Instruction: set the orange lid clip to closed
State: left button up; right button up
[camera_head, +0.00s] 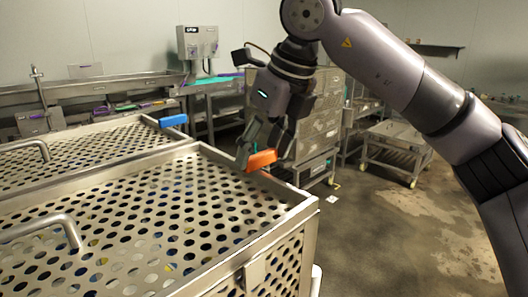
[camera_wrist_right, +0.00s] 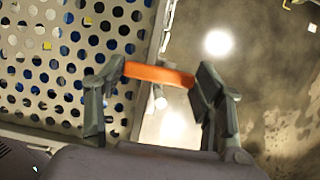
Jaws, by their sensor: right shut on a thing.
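The orange lid clip (camera_head: 262,160) sits at the right edge of the near perforated crate lid (camera_head: 150,225). My right gripper (camera_head: 262,150) comes down from above and is shut on the orange clip. In the right wrist view the orange clip (camera_wrist_right: 158,75) spans between the two fingertips (camera_wrist_right: 158,78), which touch its two ends. A pale pin shows just below it. Whether the clip is latched cannot be told. My left gripper is not in view.
A second perforated crate with a blue clip (camera_head: 173,120) stands behind the near one. Bent metal handles (camera_head: 45,228) rise from the lids. A wheeled metal cart (camera_head: 393,148) stands at the back right. The floor (camera_head: 385,225) right of the crate is clear.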

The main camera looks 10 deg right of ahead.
dwell(0.5)
jog(key=o, duration=1.1)
jog(key=v, duration=1.2)
jog(key=shift+a, duration=0.1)
